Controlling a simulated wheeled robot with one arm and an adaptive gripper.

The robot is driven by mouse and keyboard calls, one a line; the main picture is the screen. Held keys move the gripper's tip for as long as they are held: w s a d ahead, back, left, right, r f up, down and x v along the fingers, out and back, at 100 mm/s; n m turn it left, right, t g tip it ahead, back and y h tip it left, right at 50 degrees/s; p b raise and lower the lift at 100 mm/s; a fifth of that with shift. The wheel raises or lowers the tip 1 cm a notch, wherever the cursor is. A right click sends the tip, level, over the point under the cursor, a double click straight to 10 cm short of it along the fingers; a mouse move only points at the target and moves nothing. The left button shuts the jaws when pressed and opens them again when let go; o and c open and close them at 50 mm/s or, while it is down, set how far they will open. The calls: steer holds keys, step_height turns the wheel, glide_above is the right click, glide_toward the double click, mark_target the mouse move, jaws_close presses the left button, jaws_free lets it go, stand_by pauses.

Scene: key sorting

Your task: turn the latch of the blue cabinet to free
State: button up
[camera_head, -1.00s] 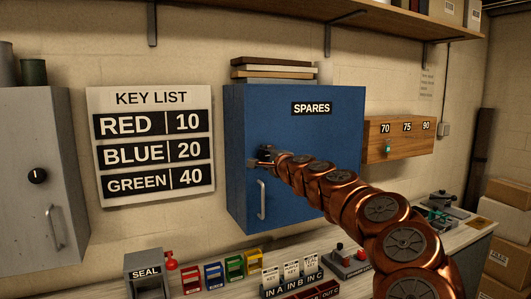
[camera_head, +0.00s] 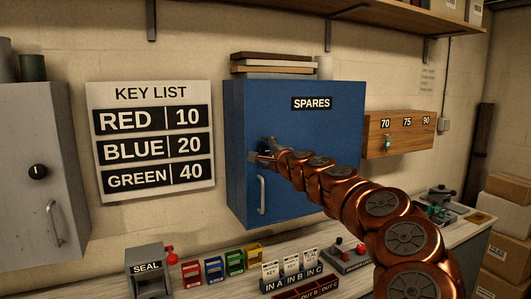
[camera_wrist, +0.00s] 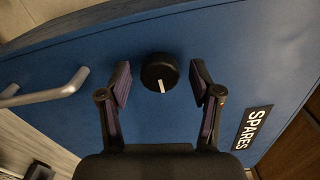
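The blue cabinet (camera_head: 318,143) marked SPARES hangs on the wall with its door shut. Its latch is a round black knob (camera_wrist: 160,72) with a white line, seen in the wrist view; in the head view my gripper hides it. The white line runs from the knob's middle toward my gripper's palm, slightly tilted. My gripper (camera_head: 262,156) is at the left part of the door in the head view. In the wrist view my gripper (camera_wrist: 160,85) is open, with one finger on each side of the knob and a gap on both sides.
The cabinet's metal handle (camera_head: 261,195) is below the gripper. A grey cabinet (camera_head: 38,200) stands at the left, and a wooden key board (camera_head: 398,134) is at the right. The bench below holds a SEAL box (camera_head: 148,283), coloured holders and trays.

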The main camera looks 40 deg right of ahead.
steer(key=v, duration=1.2)
stand_by(0.4)
stand_by(0.5)
